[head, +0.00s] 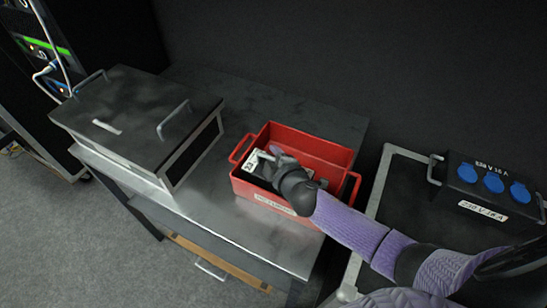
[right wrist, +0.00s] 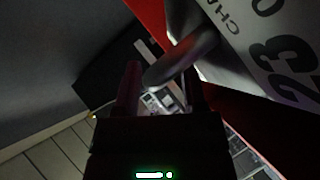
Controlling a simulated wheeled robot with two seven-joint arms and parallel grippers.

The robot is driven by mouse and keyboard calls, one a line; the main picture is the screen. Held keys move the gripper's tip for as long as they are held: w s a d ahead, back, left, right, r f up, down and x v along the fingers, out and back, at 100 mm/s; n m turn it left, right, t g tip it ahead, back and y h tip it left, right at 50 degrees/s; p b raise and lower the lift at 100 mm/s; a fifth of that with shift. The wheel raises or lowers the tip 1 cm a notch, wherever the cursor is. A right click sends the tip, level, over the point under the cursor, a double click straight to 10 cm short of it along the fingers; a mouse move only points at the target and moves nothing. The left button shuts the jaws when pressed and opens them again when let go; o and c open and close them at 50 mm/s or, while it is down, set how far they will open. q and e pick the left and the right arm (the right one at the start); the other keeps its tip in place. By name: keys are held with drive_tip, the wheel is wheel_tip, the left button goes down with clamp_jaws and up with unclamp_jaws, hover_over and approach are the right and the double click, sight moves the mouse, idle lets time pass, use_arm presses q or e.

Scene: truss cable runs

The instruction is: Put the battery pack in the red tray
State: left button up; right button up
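The red tray (head: 318,147) sits on the metal bench top, with a label on its front wall and a handle at each end. The battery pack (head: 252,160), dark with a white label, shows at the tray's left end, within its outline; whether it rests on the floor of the tray is hidden. It is large at upper right in the right wrist view (right wrist: 265,50), beside red. My right gripper (head: 272,157) is at the pack. In the right wrist view a grey handle-like bar (right wrist: 182,62) shows at its separated fingers (right wrist: 163,95); contact is unclear. My left gripper is out of view.
A dark lidded metal case (head: 135,120) with handles stands left of the tray on the bench (head: 230,220). A black power box (head: 490,190) with blue sockets is on a dark case at right. A rack with cables (head: 45,60) is at upper left.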

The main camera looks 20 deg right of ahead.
drive_tip(key=shift+r, duration=0.15)
drive_tip(key=shift+s+r, duration=0.1)
drive_tip(key=shift+s, duration=0.25)
drive_tip(key=p+v, duration=0.3)
drive_tip(key=v, duration=0.8)
drive_tip(key=shift+s+d+r, duration=0.1)
drive_tip(key=shift+s, duration=0.1)
